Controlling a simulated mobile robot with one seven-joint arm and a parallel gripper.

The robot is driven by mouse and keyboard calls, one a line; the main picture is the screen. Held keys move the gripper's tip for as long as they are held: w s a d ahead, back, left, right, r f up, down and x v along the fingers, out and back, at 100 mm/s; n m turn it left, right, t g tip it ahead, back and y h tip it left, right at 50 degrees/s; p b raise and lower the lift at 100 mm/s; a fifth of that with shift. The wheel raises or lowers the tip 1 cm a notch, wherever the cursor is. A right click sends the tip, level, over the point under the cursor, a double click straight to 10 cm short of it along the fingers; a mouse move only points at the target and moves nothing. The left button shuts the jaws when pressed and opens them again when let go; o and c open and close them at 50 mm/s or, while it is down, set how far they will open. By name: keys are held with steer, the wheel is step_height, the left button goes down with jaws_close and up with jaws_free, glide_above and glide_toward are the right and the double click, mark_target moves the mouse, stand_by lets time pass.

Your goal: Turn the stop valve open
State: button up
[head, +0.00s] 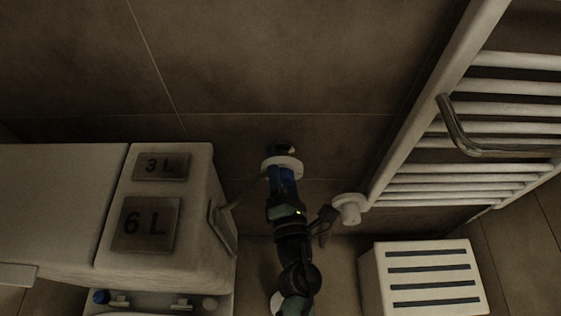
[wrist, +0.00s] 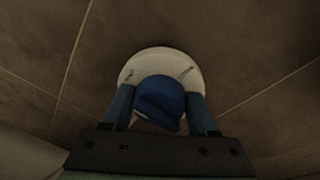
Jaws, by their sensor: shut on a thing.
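The stop valve has a round blue knob (wrist: 158,92) in front of a white disc (wrist: 160,57) with small dark marks on its face, too small to read. The disc also shows in the head view (head: 296,164). My gripper (wrist: 157,104) has one blue finger on each side of the knob and is shut on it. In the head view my gripper (head: 282,178) reaches up to the disc from below and hides the knob's front. A ridge runs slantwise across the knob's face in the wrist view.
A white cistern (head: 216,172) with plates marked 3 L and 6 L stands left of my arm. A white towel radiator (head: 412,135) with a round white fitting (head: 349,207) is at right. A white slotted box (head: 422,276) stands at lower right. Tiled wall is behind.

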steer(key=shift+m, duration=0.3)
steer(key=m, duration=0.3)
steer(key=shift+r+m+t+b, duration=0.1)
steer(key=shift+m+t+b, duration=0.2)
steer(key=shift+m+b, duration=0.1)
steer(key=m, duration=0.2)
steer(key=m+b, duration=0.1)
steer(key=m, duration=0.1)
steer(key=shift+m+t+h, duration=0.3)
steer(key=shift+m, duration=0.1)
steer(key=m+h+b, duration=0.1)
steer(key=m, duration=0.4)
steer(key=shift+d+r+t, duration=0.1)
steer(key=shift+d+t, duration=0.05)
steer(key=shift+t, duration=0.15)
steer(key=shift+d+m+h+b, duration=0.1)
steer(key=shift+m+h+b, duration=0.35)
steer(key=shift+m, duration=2.15)
steer(key=o, duration=1.4)
steer(key=shift+c, duration=0.2)
